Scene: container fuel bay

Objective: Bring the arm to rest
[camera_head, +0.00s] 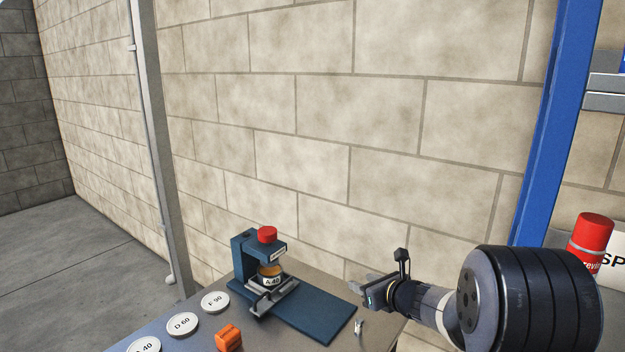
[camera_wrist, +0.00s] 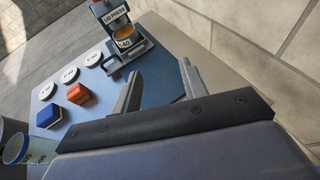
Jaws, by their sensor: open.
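My gripper (camera_head: 361,290) is at the right of the head view, held up above the right side of the bench, with its jaws pointing left. In the wrist view my gripper (camera_wrist: 160,85) shows two fingers spread apart with nothing between them. A blue lid press (camera_head: 262,262) with a red knob stands on the bench to the left of the gripper, apart from it. It also shows in the wrist view (camera_wrist: 115,20). A container marked A 40 (camera_head: 270,275) sits in the press.
White discs marked F 90 (camera_head: 215,302), D 60 (camera_head: 183,324) and A 40 (camera_head: 145,346) lie on the bench. An orange block (camera_head: 229,338) and a blue block (camera_wrist: 49,116) are near them. A blue post (camera_head: 556,120) and a red can (camera_head: 591,236) stand right. A block wall is behind.

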